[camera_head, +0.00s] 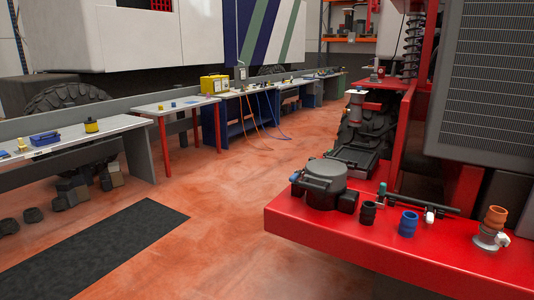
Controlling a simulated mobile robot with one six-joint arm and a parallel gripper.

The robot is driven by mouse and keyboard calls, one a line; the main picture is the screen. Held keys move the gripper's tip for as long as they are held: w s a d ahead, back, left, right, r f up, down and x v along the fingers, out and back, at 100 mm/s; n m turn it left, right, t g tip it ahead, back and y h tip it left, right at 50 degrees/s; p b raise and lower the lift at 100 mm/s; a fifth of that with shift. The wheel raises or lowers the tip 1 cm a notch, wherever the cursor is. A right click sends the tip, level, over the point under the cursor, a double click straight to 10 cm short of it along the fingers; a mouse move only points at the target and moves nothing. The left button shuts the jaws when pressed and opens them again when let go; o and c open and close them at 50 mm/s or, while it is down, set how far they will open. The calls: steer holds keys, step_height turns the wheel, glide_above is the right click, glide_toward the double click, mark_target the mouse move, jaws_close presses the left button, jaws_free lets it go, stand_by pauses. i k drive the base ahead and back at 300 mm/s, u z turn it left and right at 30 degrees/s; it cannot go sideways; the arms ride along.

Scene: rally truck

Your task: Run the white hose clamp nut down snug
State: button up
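A small white part (503,239) sits beside a grey round fitting (487,238) at the right end of the red platform. An orange-brown hose piece (496,216) stands up out of that fitting. Another white part (429,215) shows on the dark pipe, left of the fitting. Both are small in the head view. I cannot tell which one is the hose clamp nut, or how tight either is. My gripper is not in view.
The red platform (330,245) also carries a black round housing (325,182), a black hose piece (368,214) and a blue hose piece (408,224). A large dark grille (490,80) rises behind at right. Workbenches line the left. Open orange floor (225,215) lies between, with a black mat (95,250).

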mark_target(502, 240)
steer(key=u, duration=1.65)
steer(key=k, duration=0.05)
steer(key=z, duration=2.65)
